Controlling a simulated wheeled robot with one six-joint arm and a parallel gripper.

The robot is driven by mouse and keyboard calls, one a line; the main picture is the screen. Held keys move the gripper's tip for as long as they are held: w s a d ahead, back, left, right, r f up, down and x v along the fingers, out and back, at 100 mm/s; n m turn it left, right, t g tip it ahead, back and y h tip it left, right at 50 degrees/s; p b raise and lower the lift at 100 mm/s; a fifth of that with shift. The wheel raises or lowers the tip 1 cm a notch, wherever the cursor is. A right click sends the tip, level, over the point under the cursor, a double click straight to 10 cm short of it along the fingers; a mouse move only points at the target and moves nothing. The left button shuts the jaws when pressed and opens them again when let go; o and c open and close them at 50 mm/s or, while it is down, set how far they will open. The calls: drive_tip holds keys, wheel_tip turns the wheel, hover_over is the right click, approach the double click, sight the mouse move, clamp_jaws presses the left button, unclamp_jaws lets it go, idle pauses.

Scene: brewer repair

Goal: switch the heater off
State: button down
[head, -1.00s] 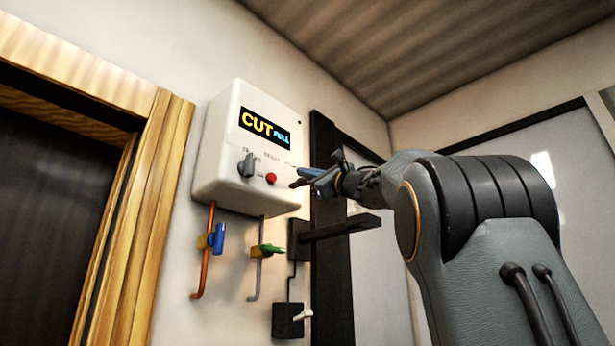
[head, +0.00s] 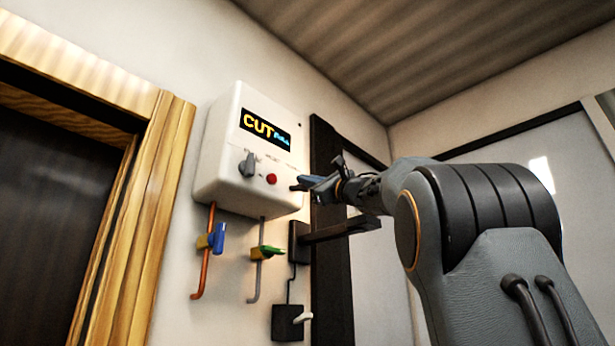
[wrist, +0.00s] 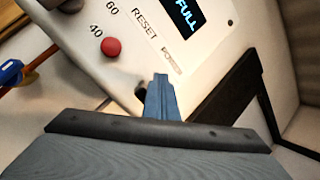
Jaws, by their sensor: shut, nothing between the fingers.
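The heater (head: 232,185) is a white box on the wall. Its display (head: 265,128) reads "CUT" in yellow with smaller blue text, which reads "FULL" in the wrist view. A grey knob (head: 247,164) and a red button (head: 271,179) sit on its front; the button (wrist: 112,47) is by the RESET label in the wrist view. My gripper (head: 297,184) is shut and empty at the heater's lower right. In the wrist view its blue fingers (wrist: 160,88) lie just below the POWER label, beside a small dark part (wrist: 141,92), perhaps the power switch. I cannot tell whether they touch.
Below the heater, a copper pipe has a blue valve handle (head: 218,238) and a grey pipe has a green one (head: 270,252). A dark frame (head: 330,270) stands behind my gripper; a wooden door frame (head: 135,220) is left.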

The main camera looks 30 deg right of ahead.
drive_tip(key=shift+f, duration=0.1)
drive_tip(key=s+d+r+b, duration=0.1)
drive_tip(key=s+d+b, duration=0.2)
drive_tip(key=s, duration=0.5)
drive_tip(key=shift+s+r+b, duration=0.15)
drive_tip(key=shift+s+b, duration=0.2)
drive_tip(key=shift+b, duration=0.35)
drive_tip(key=shift+d, duration=0.15)
idle(0.4)
